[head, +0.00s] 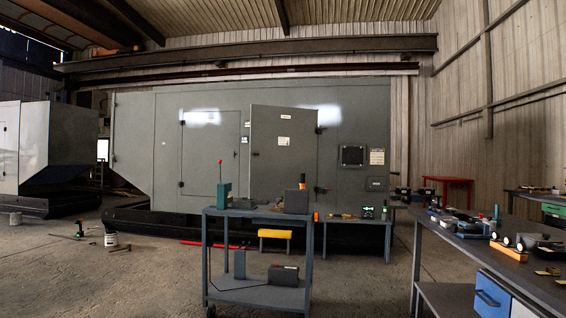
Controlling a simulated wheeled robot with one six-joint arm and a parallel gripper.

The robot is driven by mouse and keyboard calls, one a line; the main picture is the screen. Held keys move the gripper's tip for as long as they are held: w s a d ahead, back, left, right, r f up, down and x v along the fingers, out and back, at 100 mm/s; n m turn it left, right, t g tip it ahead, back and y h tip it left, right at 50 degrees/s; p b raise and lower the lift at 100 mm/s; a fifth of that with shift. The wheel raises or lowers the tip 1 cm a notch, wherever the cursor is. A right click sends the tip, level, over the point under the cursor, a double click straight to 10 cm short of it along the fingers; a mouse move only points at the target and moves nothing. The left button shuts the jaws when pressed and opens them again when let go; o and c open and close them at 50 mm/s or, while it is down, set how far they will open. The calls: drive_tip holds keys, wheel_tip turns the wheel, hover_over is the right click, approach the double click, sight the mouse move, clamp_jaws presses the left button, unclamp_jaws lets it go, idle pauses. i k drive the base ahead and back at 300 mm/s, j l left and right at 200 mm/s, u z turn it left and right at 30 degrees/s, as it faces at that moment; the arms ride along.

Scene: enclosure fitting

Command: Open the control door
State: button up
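A large grey-green enclosure (350,115) stands across the middle of the head view. A door with small white labels (284,165) is in its front, right of centre. Its top edge slopes and its left edge looks nearer to me, so it appears to stand ajar; dark fittings sit on its right edge. A second, plain door (210,150) to its left looks flush with the front. I cannot tell for certain which is the control door. The lower part of the labelled door is hidden behind things on a cart. My gripper is not in view.
A blue-grey two-shelf cart (255,214) with boxes stands in front of the labelled door. A yellow-topped stool (275,234) and low table (357,221) are behind it. A cluttered workbench (455,245) fills the right.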

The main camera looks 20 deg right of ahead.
sight(285, 139)
drive_tip(key=i+j+u, duration=0.2)
drive_tip(key=i, duration=1.35)
drive_tip(key=i+l+u, duration=0.2)
drive_tip(key=i, duration=3.75)
drive_tip(key=i+z, duration=0.2)
drive_tip(key=i, duration=0.3)
drive_tip(key=i+z, duration=0.15)
drive_tip(key=i, duration=0.4)
drive_tip(key=i+j+z, duration=0.2)
drive_tip(key=i, duration=0.3)
drive_tip(key=i+j+z, duration=0.15)
drive_tip(key=i, duration=0.35)
drive_tip(key=i+l+z, duration=0.1)
drive_tip(key=i+z, duration=0.3)
drive_tip(key=i, duration=0.45)
drive_tip(key=i+j+z, duration=0.15)
drive_tip(key=i+z, duration=0.25)
drive_tip(key=i, duration=0.45)
drive_tip(key=i+l, duration=0.2)
drive_tip(key=i, duration=0.35)
drive_tip(key=i+l, duration=0.15)
drive_tip(key=i, duration=0.4)
drive_tip(key=i+l, duration=0.2)
drive_tip(key=i, duration=0.35)
drive_tip(key=i+l+z, duration=0.15)
drive_tip(key=i+l, duration=0.3)
drive_tip(key=l, duration=0.1)
